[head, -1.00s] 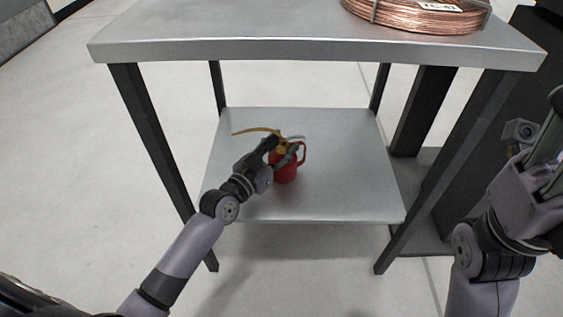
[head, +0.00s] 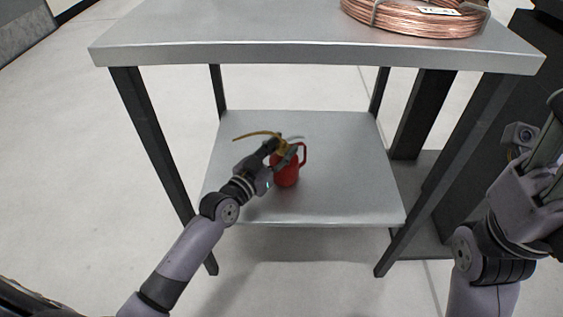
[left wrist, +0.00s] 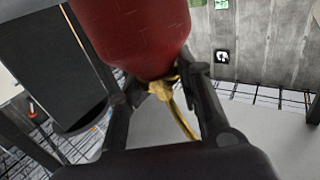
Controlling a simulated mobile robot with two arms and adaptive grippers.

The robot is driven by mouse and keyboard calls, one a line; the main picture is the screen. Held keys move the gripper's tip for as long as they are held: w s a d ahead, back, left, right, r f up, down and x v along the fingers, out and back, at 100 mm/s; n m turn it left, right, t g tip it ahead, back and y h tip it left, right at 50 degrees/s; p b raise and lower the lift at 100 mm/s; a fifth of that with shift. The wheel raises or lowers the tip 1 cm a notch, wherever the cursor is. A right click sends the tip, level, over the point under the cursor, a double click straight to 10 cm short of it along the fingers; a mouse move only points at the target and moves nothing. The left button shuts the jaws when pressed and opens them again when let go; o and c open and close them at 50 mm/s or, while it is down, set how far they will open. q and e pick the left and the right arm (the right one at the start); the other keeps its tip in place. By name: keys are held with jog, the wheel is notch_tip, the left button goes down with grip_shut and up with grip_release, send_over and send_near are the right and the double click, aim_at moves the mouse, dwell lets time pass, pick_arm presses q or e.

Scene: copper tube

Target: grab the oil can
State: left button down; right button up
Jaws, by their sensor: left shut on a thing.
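The red oil can (head: 287,174) stands upright on the lower shelf (head: 345,190) of the metal table in the head view. Its thin yellow spout (head: 257,134) points left and its red handle is on the right. My left gripper (head: 284,153) is shut on the can's yellow neck, just above the red body. In the left wrist view the red body (left wrist: 135,30) fills the top, and the fingers close around the yellow neck (left wrist: 163,88). My right gripper (head: 550,150) is at the right edge of the head view, partly cut off, away from the can.
The table's top (head: 250,38) overhangs the shelf, with a copper tube coil (head: 415,18) at its back right. Dark legs stand at the shelf's corners, one (head: 155,150) close to my left arm. The shelf right of the can is bare.

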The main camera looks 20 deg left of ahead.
pick_arm(q)
jog(key=shift+d+f, duration=0.1)
jog(key=shift+f, duration=0.2)
